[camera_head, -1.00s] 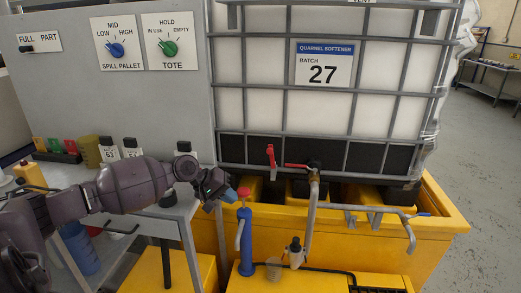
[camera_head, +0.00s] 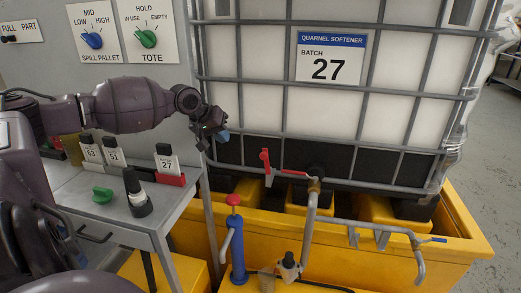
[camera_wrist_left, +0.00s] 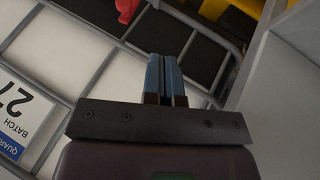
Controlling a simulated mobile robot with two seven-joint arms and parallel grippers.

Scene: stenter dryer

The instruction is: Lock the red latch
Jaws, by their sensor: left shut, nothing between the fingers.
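The red latch (camera_head: 265,162) is a small upright red piece at the left of the valve on the tote's lower front. A red lever (camera_head: 293,172) runs from it toward the brass valve (camera_head: 314,185). Red also shows at the top edge of the left wrist view (camera_wrist_left: 127,9). My left gripper (camera_head: 223,136) is shut and empty, left of the latch and a little above it, apart from it. Its blue fingertips lie together in the left wrist view (camera_wrist_left: 163,62), over the cage bars. My right gripper is not in view.
The caged white tote (camera_head: 255,75) stands above a yellow spill pallet (camera_head: 455,235). A blue pump with a red knob (camera_head: 237,250) stands below my gripper. A grey cart (camera_head: 75,190) with labelled bottles is at left. A pipe (camera_head: 370,224) extends right from the valve.

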